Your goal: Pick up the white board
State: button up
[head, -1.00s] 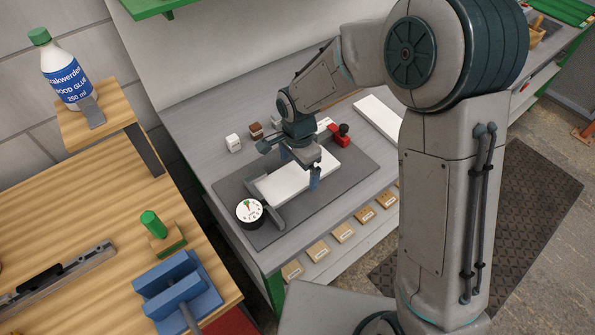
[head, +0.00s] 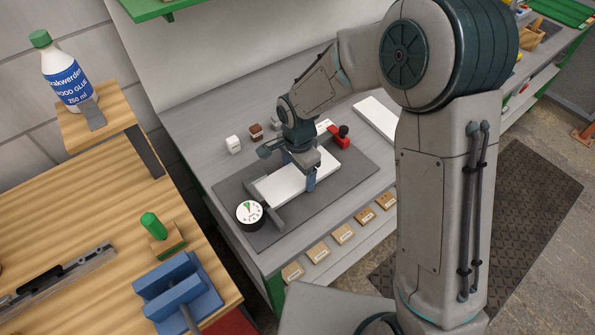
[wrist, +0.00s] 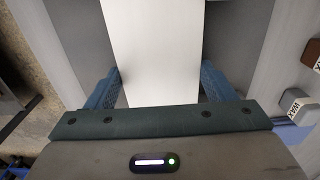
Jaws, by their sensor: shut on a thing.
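The white board (head: 281,186) lies on the dark grey mat (head: 345,187) on the workbench, between a dial gauge fixture (head: 252,212) at its lower left end and a red clamp (head: 340,140) near its upper right end. My gripper (head: 297,170) is over the board with its blue fingers on either side of it. In the wrist view, my gripper (wrist: 162,88) is shut on the board (wrist: 155,45), with one finger at each long edge. I cannot tell whether the board is lifted off the mat.
A second white board (head: 375,118) lies farther right on the bench, partly hidden by my arm. Small white (head: 233,144) and brown (head: 256,131) blocks stand behind the mat.

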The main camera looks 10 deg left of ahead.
aim_at(299, 173)
notch_tip(299, 173, up, 4)
jog(key=shift+w+d+b, duration=0.1)
jog(key=shift+b, duration=0.45)
jog(key=d+r+b, duration=0.2)
jog(key=d+r, duration=0.4)
jog(key=d, duration=0.5)
jog(key=shift+w+d+r, duration=0.15)
jog(key=shift+d+r, duration=0.05)
jog(key=shift+r, duration=0.15)
